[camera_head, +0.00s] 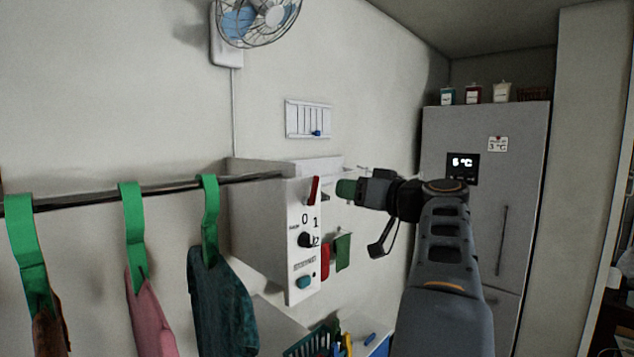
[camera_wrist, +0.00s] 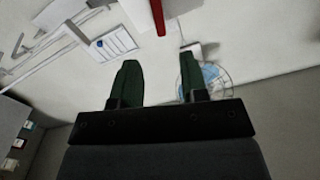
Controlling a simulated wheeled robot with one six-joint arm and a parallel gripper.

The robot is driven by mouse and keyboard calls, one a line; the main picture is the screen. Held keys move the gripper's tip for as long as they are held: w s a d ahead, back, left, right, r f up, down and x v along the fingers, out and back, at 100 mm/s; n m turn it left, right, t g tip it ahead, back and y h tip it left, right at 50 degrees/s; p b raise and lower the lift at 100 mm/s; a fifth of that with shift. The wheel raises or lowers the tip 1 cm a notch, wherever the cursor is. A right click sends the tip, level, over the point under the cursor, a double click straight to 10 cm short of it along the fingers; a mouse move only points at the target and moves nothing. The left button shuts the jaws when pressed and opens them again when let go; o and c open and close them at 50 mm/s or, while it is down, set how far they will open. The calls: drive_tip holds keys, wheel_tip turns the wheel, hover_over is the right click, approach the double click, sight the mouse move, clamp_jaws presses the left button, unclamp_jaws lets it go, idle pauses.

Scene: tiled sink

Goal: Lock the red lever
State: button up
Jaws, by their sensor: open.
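The red lever (camera_head: 313,190) is on the front panel of a white box (camera_head: 303,272) on the wall, near the panel's top. It stands nearly upright, tilted slightly, in the head view. In the wrist view the red lever (camera_wrist: 158,17) shows at the top edge, ahead of the gap between the fingers and partly out of frame. My gripper (camera_head: 346,189) is just to the right of the lever in the head view, with dark green fingers. In the wrist view my gripper (camera_wrist: 157,68) is open with nothing between its fingers. It appears apart from the lever.
Below the lever are a black knob (camera_head: 305,240) and a teal button (camera_head: 303,282). A metal rail (camera_head: 160,188) with green straps and hanging cloths runs to the box from the left. Red and green cloths (camera_head: 343,251) hang behind the panel. A fridge (camera_head: 520,190) stands at right.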

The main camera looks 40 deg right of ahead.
sight(317, 184)
drive_tip(key=w+p, duration=0.1)
drive_tip(key=w, duration=0.2)
drive_tip(key=w+a+p, duration=0.1)
drive_tip(key=w, duration=0.2)
drive_tip(key=w+a+p, duration=0.1)
drive_tip(key=w, duration=0.3)
drive_tip(key=shift+d, duration=0.1)
drive_tip(key=shift+c, duration=0.2)
clamp_jaws()
